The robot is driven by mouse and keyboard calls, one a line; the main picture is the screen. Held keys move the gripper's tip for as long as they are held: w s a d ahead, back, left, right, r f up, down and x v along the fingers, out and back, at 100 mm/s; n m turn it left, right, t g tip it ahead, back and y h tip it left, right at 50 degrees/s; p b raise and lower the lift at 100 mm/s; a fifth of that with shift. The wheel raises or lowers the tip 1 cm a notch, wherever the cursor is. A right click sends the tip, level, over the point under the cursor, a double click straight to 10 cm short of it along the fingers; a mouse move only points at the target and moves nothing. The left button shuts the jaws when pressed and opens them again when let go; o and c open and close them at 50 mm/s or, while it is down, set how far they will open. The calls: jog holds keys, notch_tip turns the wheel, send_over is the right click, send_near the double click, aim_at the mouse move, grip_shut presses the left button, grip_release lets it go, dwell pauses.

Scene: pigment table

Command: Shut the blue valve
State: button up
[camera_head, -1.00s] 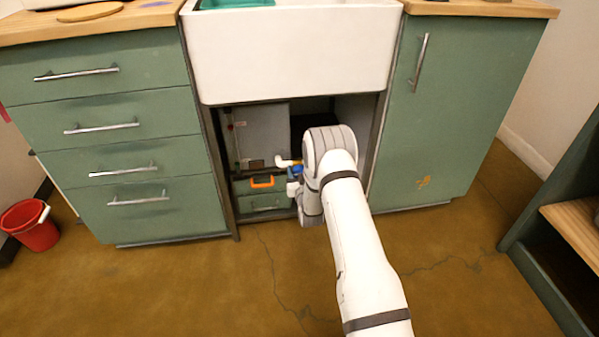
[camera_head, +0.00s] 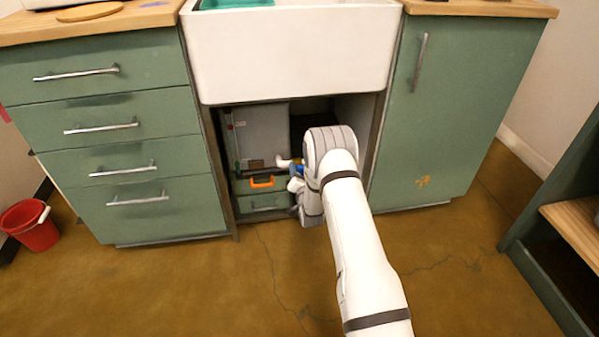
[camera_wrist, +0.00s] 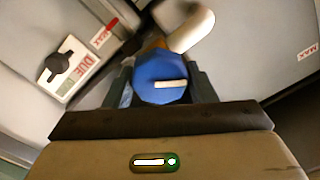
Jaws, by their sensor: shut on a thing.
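The blue valve (camera_wrist: 160,78) is a round, faceted knob with a white bar mark, which lies nearly level in the wrist view. My gripper (camera_wrist: 161,84) has one dark finger on each side of the knob and is shut on it. A white pipe (camera_wrist: 192,31) runs up and right from behind the valve. In the head view a small blue part of the valve (camera_head: 303,170) shows under the sink, beside the white pipe. My arm hides much of the gripper there.
The cabinet opening under the white sink (camera_head: 290,55) is narrow. An orange-handled box (camera_head: 262,183) sits at its lower left. A panel with a black knob (camera_wrist: 58,64) is left in the wrist view. A red bucket (camera_head: 32,228) stands far left.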

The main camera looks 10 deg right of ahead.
jog(key=m, duration=0.5)
jog(key=shift+f, duration=0.1)
jog(key=m, duration=0.5)
jog(key=shift+f, duration=0.15)
jog(key=shift+m, duration=0.5)
jog(key=o, duration=0.9)
jog(key=shift+o, duration=0.2)
jog(key=s+p, duration=0.3)
jog(key=s, duration=0.5)
